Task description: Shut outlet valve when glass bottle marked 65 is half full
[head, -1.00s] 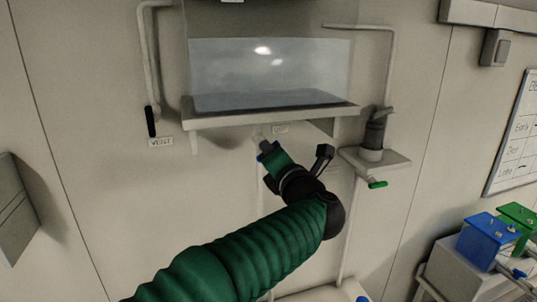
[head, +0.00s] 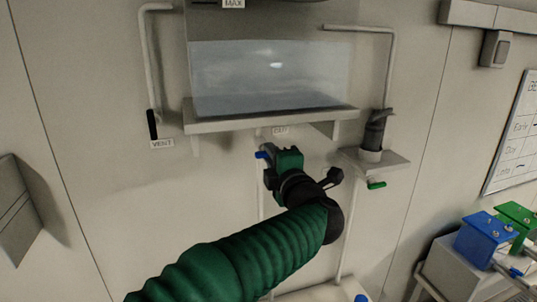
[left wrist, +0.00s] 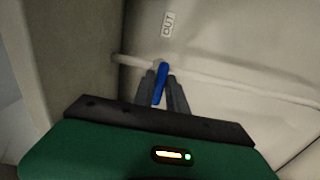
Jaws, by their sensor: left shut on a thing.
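The outlet valve's blue handle (head: 262,155) is below the tank shelf, near a small label that reads "OUT" (left wrist: 167,24) in the left wrist view. My left gripper (head: 268,156) is shut on this handle. In the left wrist view the blue handle (left wrist: 160,84) sits between the two dark fingers (left wrist: 162,90), in front of a pale pipe. The clear tank (head: 270,75) above holds water. The bottle marked 65 cannot be made out in either view. My right gripper is not in view.
A black-handled vent valve (head: 152,125) is on the left pipe. A blue cap (head: 361,298) shows at the bottom edge.

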